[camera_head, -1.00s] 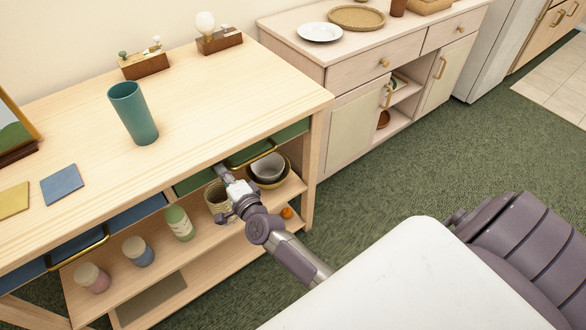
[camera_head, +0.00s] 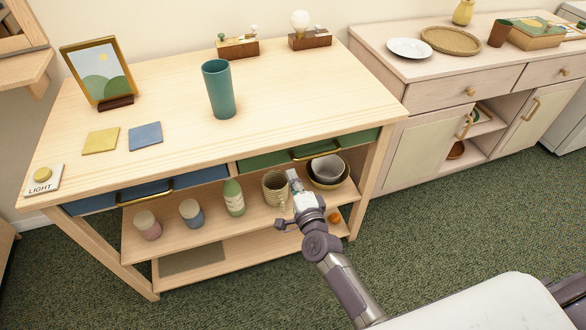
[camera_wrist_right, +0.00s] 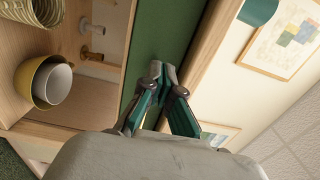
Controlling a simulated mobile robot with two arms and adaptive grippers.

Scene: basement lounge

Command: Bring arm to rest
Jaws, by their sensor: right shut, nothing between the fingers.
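My right gripper (camera_head: 293,182) is in front of the wooden table (camera_head: 285,104), just below the green drawer (camera_head: 272,157). In the right wrist view the gripper (camera_wrist_right: 162,78) is shut and empty, its fingertips in front of the green drawer front (camera_wrist_right: 150,40). I cannot tell whether the tips touch it. The drawer looks shut and has a brass handle (camera_head: 316,150). My right arm reaches in from the lower right. My left gripper is not in view.
A teal cup (camera_head: 219,90) stands on the tabletop. The shelf below holds a woven mug (camera_head: 275,190), stacked bowls (camera_head: 327,171), a green bottle (camera_head: 233,197) and two small jars. A cabinet (camera_head: 425,158) stands to the right. Green carpet (camera_head: 440,235) is clear in front.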

